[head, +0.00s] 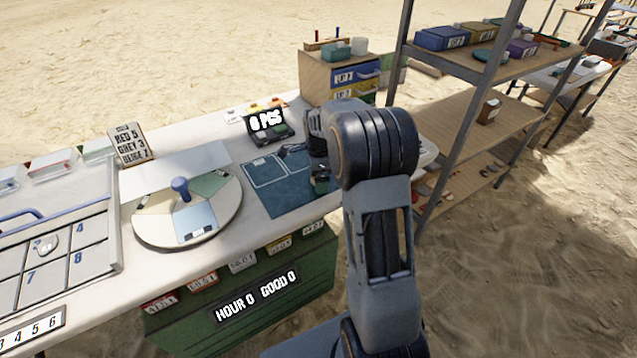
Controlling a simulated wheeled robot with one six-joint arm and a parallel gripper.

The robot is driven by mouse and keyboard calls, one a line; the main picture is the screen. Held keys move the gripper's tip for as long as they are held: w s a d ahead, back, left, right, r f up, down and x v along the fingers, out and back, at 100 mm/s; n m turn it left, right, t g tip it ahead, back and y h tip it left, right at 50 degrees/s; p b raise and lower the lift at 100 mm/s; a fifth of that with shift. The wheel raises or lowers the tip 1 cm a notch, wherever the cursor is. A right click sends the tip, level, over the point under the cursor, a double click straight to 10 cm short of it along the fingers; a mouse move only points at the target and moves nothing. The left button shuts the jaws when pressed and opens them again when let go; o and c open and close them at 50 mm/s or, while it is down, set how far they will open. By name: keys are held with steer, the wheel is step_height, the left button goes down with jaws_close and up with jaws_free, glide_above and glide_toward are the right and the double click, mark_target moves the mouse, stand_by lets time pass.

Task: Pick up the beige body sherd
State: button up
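A small pale piece (47,243) lies in a cell of the numbered tray (112,262) at the left; it may be the beige body sherd, but it is too small to tell its kind. My gripper (320,183) is over the right part of the table, by the right edge of the blue mat (268,204). It is far to the right of the pale piece. My own arm partly covers it, and its fingers are too dark and small to show whether they are open or shut.
A round sorting wheel (150,231) with a blue knob stands between tray and mat. A metal-framed shelf (520,66) stands at the right.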

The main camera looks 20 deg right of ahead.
steer(key=shift+f, duration=0.4)
steer(key=c, duration=1)
steer(key=shift+r, duration=0.1)
